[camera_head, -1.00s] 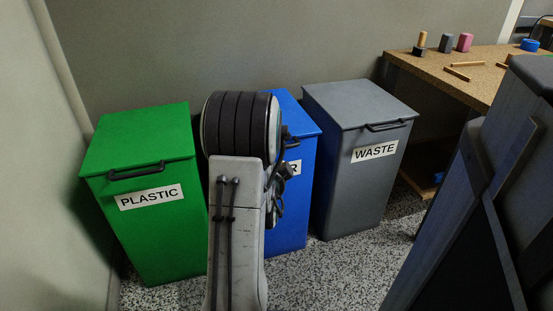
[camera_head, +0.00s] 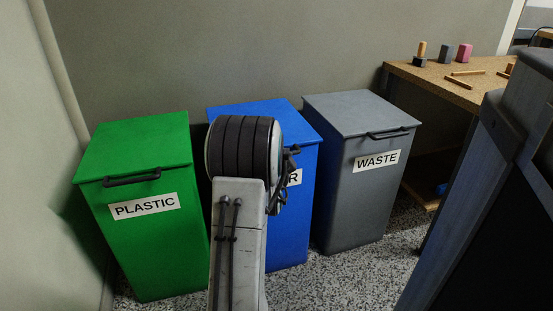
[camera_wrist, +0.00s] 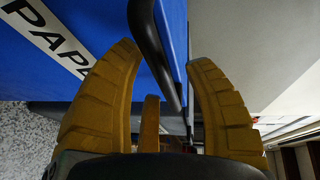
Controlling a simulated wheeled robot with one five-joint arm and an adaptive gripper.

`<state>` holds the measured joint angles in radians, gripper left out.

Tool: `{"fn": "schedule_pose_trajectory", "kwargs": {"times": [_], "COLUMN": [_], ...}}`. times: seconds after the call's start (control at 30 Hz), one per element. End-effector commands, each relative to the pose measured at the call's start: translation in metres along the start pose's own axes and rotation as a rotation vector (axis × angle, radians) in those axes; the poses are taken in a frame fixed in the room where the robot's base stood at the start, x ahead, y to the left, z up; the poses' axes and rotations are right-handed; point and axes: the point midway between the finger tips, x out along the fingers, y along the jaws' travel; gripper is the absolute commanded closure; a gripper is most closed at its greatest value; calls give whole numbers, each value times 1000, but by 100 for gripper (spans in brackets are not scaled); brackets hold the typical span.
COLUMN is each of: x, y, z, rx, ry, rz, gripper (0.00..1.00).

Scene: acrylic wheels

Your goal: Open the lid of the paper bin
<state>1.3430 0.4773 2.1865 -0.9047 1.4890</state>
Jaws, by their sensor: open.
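The blue paper bin (camera_head: 301,217) stands between the green and grey bins in the head view, its lid (camera_head: 285,111) down. My arm covers most of its front, so only an "R" of its label shows. In the wrist view, part of the label (camera_wrist: 50,33) reads "PAP" on the blue front. The bin's black handle (camera_wrist: 155,48) runs down between the yellow fingers of my gripper (camera_wrist: 165,75). The fingers are apart on either side of the handle. Whether any finger touches it I cannot tell. The gripper is hidden behind my arm in the head view.
The green plastic bin (camera_head: 147,237) stands close on the left and the grey waste bin (camera_head: 355,200) on the right, both lids down. A wooden table (camera_head: 425,79) with small blocks stands at the back right. A wall is behind the bins.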

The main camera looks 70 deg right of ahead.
Motion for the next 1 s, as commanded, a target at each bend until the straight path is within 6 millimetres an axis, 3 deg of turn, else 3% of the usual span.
{"fn": "schedule_pose_trajectory", "kwargs": {"times": [0.2,0.73,1.0], "x": [0,0,0], "y": [0,0,-1], "z": [0,0,0], "rx": [0,0,-1], "ry": [0,0,0], "rz": [0,-1,-1], "gripper": [52,99,100]}}
